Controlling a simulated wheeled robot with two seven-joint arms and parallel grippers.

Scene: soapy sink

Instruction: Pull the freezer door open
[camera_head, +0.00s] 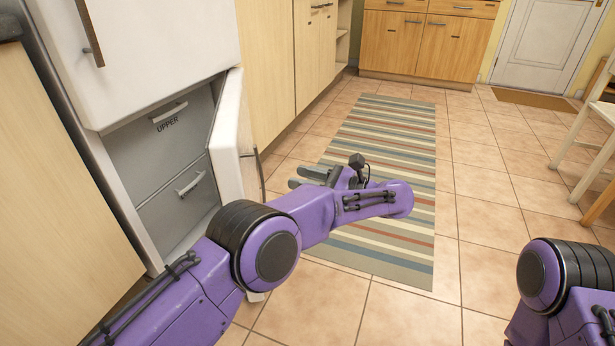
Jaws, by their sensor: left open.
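The white freezer door (228,140) is the lower door of the white fridge at the left, and it stands swung open. Its dark bar handle (260,176) is on the door's right face. I see a gap in the picture between fingers and handle. My left forearm hides the door's lower part. My right gripper is out of view.
The upper fridge door (145,45) is shut, with its own handle (90,32). A striped rug (385,150) lies on the tiled floor. Wooden cabinets (268,60) stand behind the freezer. A chair (590,140) is at the right. The floor between rug and chair is clear.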

